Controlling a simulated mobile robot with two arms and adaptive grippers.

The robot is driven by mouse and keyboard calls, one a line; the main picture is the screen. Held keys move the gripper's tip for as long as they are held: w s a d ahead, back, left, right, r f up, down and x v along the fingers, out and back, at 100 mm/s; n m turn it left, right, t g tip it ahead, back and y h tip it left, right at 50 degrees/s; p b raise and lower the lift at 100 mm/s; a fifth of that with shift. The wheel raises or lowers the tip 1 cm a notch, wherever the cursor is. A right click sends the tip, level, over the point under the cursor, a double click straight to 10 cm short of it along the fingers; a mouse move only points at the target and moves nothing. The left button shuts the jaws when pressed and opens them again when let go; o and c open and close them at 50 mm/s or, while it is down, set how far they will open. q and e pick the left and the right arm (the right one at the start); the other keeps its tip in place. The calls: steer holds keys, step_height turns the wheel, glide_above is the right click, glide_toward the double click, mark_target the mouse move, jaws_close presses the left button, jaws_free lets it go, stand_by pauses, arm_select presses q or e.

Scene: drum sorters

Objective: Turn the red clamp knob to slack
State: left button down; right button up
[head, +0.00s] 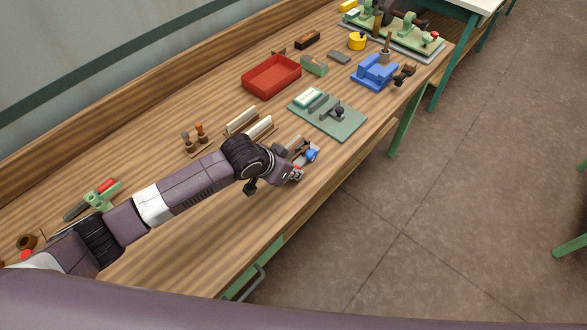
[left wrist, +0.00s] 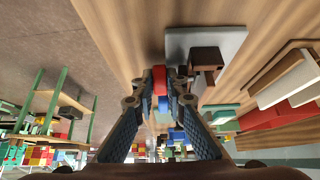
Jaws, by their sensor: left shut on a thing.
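The red clamp knob (left wrist: 159,80) shows between the fingertips of my left gripper (left wrist: 161,90) in the left wrist view. The gripper is shut on it, and the fingers cover its sides. A small blue part (left wrist: 163,102) shows just below the red. In the head view my left gripper (head: 299,168) is at a small fixture near the front edge of the bench. Only a bit of red and a blue part (head: 311,155) show there. A grey plate with a brown block (left wrist: 206,57) lies beside the knob in the wrist view. My right gripper is not in view.
A green board (head: 345,123) with a small clamp lies just beyond the gripper. White-topped blocks (head: 259,128) stand to its left. A red tray (head: 271,76) and a blue fixture (head: 374,71) are further back. The bench's front edge is close, with open floor beyond.

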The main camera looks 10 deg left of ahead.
arm_select(q)
steer(key=shift+w+a, duration=0.15)
steer(key=c, duration=1.9)
jaws_free()
steer(key=shift+c, duration=0.2)
steer(key=v, duration=1.2)
